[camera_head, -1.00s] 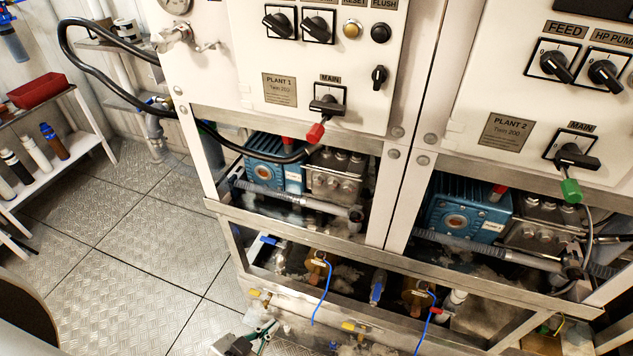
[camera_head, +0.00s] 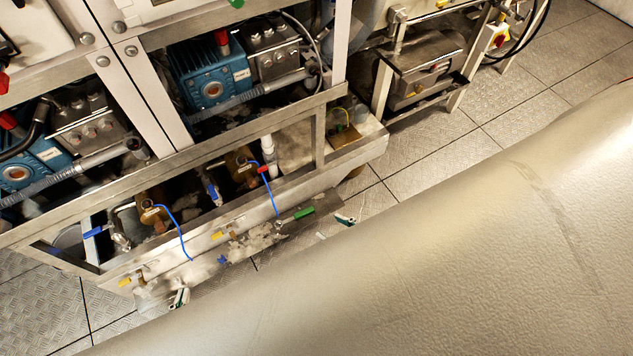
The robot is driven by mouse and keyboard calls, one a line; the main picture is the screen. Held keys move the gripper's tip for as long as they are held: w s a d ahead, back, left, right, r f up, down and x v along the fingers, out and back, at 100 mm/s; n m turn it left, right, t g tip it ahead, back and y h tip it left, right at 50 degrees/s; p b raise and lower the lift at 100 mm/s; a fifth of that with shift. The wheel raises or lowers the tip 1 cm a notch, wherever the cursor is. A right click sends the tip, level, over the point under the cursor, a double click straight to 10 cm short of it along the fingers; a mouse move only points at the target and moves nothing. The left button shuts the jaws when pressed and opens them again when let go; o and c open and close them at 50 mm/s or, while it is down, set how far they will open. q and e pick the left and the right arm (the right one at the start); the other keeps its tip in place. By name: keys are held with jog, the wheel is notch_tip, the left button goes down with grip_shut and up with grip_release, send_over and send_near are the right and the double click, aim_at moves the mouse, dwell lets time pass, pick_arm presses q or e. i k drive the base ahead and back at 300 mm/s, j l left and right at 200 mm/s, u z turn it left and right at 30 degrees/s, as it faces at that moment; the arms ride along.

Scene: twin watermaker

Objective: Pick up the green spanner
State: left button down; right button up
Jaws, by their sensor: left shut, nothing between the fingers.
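The green spanner (camera_head: 303,213) lies on the low ledge at the bottom front of the machine frame, with its green handle to the right and its metal end to the left. The rest of both grippers is hidden, and the right jaws cannot be made out.
Blue hoses (camera_head: 178,232) hang in front of the ledge. Yellow-handled valves (camera_head: 126,282) sit along its front. Blue pumps (camera_head: 208,75) stand above, behind the frame rails. A large pale surface close to the camera covers the lower right. Bare floor (camera_head: 420,150) lies right of the frame.

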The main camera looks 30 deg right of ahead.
aim_at(297, 216)
jog(key=k+l+z, duration=0.4)
jog(key=i+l, duration=0.2)
jog(key=l, duration=0.15)
jog(key=i+l, duration=0.15)
jog(key=l, duration=0.15)
jog(key=i+l, duration=0.2)
jog(key=l, duration=0.15)
jog(key=i+l, duration=0.2)
jog(key=l, duration=0.15)
jog(key=i+l, duration=0.15)
jog(key=l, duration=0.15)
jog(key=u, duration=0.05)
